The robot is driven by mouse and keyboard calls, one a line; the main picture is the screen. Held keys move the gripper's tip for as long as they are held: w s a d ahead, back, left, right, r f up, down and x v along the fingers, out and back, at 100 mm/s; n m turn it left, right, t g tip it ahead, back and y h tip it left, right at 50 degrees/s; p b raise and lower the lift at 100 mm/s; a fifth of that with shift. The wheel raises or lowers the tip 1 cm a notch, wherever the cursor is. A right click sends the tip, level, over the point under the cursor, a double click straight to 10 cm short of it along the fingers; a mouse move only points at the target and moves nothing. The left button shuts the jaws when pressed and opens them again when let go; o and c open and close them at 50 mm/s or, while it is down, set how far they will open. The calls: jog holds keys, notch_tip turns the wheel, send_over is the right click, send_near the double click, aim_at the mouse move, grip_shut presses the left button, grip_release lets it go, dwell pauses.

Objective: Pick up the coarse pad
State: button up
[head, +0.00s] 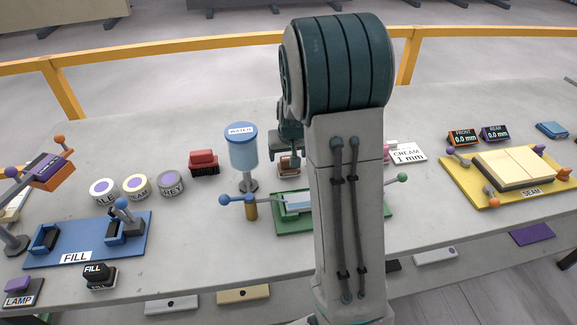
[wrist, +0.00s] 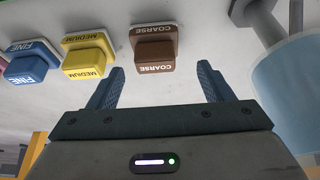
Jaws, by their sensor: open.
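The coarse pad (wrist: 154,48) is a brown block with a COARSE label, lying on the slab in the wrist view. A brownish block, apparently this pad (head: 289,166), shows partly in the head view just below my gripper (head: 288,145), with my arm hiding much around it. In the wrist view my gripper (wrist: 160,68) is open and empty. Its two blue fingers stand wide apart, and the pad appears between and beyond their tips, not held.
The yellow medium pad (wrist: 89,55) and blue fine pad (wrist: 32,62) lie beside the coarse one. The water container (wrist: 290,75) stands close on its other side; it also shows in the head view (head: 242,150). A green fixture (head: 293,226) is in front.

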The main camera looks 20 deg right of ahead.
jog(key=shift+w+d+p+x, duration=0.2)
jog(key=shift+p+x, duration=0.1)
jog(key=shift+x, duration=0.85)
jog(key=shift+w+d+p+x, duration=0.1)
jog(key=shift+d+p+x, duration=0.15)
jog(key=shift+x, duration=0.95)
jog(key=shift+w+f, duration=0.1)
jog(key=shift+f, duration=0.1)
jog(key=c, duration=1.1)
